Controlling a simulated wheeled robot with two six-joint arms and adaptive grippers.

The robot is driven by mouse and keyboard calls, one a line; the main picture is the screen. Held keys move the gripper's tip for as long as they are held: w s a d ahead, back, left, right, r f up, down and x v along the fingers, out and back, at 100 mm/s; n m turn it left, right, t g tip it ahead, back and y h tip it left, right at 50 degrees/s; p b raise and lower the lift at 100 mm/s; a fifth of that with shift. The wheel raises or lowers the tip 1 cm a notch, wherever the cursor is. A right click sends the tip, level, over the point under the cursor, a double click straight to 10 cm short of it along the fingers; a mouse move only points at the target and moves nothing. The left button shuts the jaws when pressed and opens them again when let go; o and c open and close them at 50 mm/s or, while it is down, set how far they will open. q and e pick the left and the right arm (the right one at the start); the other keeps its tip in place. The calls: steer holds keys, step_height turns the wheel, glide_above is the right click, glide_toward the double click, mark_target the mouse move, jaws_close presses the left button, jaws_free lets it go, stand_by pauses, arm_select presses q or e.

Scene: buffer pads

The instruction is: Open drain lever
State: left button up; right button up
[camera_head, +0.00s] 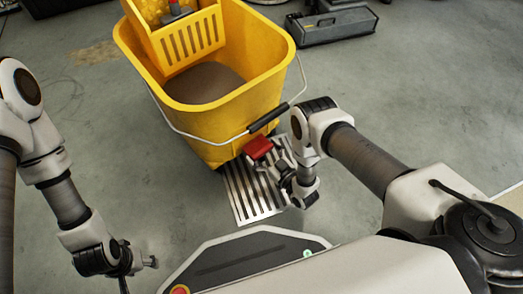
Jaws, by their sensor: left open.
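A yellow mop bucket (240,105) with a grey-brown content stands at the upper middle. A red lever (259,147) sticks out low on its near side, just above a slotted metal floor grate (245,200). My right gripper (270,172) is at the lever's lower right, over the grate. Its fingers are small and partly hidden by its own arm, so I cannot tell whether they touch the lever or how far they are open. My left gripper (138,268) is open and empty over the floor at the lower left, well away from the bucket.
A wire handle with a dark grip (268,118) hangs across the bucket's near side, close to the lever and my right arm. A yellow wringer (188,38) sits in the bucket's far side. A grey toolbox (335,24) stands behind. The floor on the left is clear.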

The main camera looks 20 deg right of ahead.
mark_target(252, 140)
steer(key=c, duration=0.6)
steer(key=shift+r+g+p, duration=0.3)
steer(key=shift+r+p, duration=0.15)
steer(key=shift+p, duration=0.4)
steer(key=shift+c, duration=0.2)
steer(key=r+g+h+p, duration=0.1)
steer(key=g+p, duration=0.1)
steer(key=p, duration=0.1)
steer(key=r+g+h+p, duration=0.1)
steer(key=g+p, duration=0.1)
steer(key=p, duration=0.1)
steer(key=shift+w+a, duration=0.15)
steer(key=shift+w, duration=0.2)
steer(key=shift+w+a+r+g+h+p, duration=0.1)
steer(key=shift+w+r+g+h+p, duration=0.1)
steer(key=shift+g+p, duration=0.35)
steer(key=shift+w+r+g+h+p, duration=0.1)
steer(key=shift+g+h+p, duration=0.1)
steer(key=shift+g+p, duration=0.3)
steer(key=shift+w+a+g+h+p, duration=0.1)
steer(key=shift+w+g+h+p, duration=0.2)
steer(key=shift+g, duration=0.45)
steer(key=o, duration=0.8)
